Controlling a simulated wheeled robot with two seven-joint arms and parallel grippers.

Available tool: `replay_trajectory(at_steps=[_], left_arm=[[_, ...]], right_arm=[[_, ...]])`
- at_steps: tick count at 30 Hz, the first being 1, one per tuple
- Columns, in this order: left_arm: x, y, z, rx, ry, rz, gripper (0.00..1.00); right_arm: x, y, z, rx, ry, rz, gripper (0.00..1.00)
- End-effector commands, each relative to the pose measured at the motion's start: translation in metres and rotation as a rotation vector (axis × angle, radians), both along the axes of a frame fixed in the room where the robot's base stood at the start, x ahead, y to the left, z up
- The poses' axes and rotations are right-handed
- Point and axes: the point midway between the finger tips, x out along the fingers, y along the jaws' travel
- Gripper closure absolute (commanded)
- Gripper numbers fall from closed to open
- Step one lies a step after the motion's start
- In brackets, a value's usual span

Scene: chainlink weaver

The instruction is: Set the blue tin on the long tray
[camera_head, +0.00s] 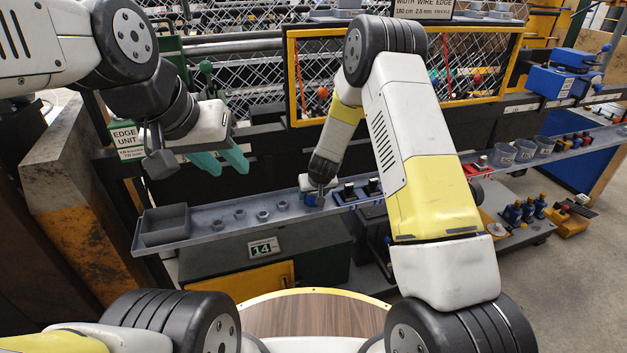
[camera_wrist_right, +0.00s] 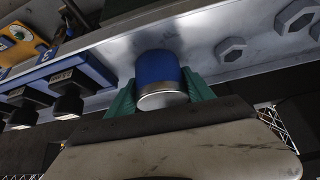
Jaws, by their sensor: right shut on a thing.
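The blue tin (camera_wrist_right: 158,68) is between the green fingers of my right gripper (camera_wrist_right: 160,92) in the right wrist view, its silver rim facing the camera. In the head view the blue tin (camera_head: 312,200) shows small below my right gripper (camera_head: 318,190), just at the long grey tray (camera_head: 203,233). The gripper is shut on the tin. The tray also lies behind the tin in the wrist view (camera_wrist_right: 205,35); I cannot tell whether the tin touches it. My left gripper (camera_head: 219,161) is open and empty, its green fingers apart, above the tray's left part.
Several hex nuts (camera_head: 263,215) lie on the tray left of the tin, and a grey bin (camera_head: 165,226) stands at its left end. A blue block with black-topped switches (camera_head: 358,192) is close on the tin's right. Grey cups (camera_head: 503,155) stand further right.

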Motion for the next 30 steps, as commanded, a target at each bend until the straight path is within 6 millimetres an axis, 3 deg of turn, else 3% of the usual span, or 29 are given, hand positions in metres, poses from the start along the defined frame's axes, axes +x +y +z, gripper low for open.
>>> replay_trajectory(at_steps=[3,4,7,20,30], left_arm=[[0.000,0.000,0.000,0.000,0.000,0.000,0.66],[0.000,0.000,0.000,0.000,0.000,0.000,0.66],[0.000,0.000,0.000,0.000,0.000,0.000,0.66],[0.000,0.000,0.000,0.000,0.000,0.000,0.66],[0.000,0.000,0.000,0.000,0.000,0.000,0.66]], right_arm=[[0.000,0.000,-0.002,0.000,0.000,0.000,0.90],[0.000,0.000,-0.003,0.000,0.001,0.000,0.37],[0.000,0.000,-0.002,0.000,0.001,0.000,0.18],[-0.003,-0.001,0.005,-0.001,0.001,0.001,0.18],[-0.038,-0.009,0.063,-0.001,-0.002,0.002,0.18]])
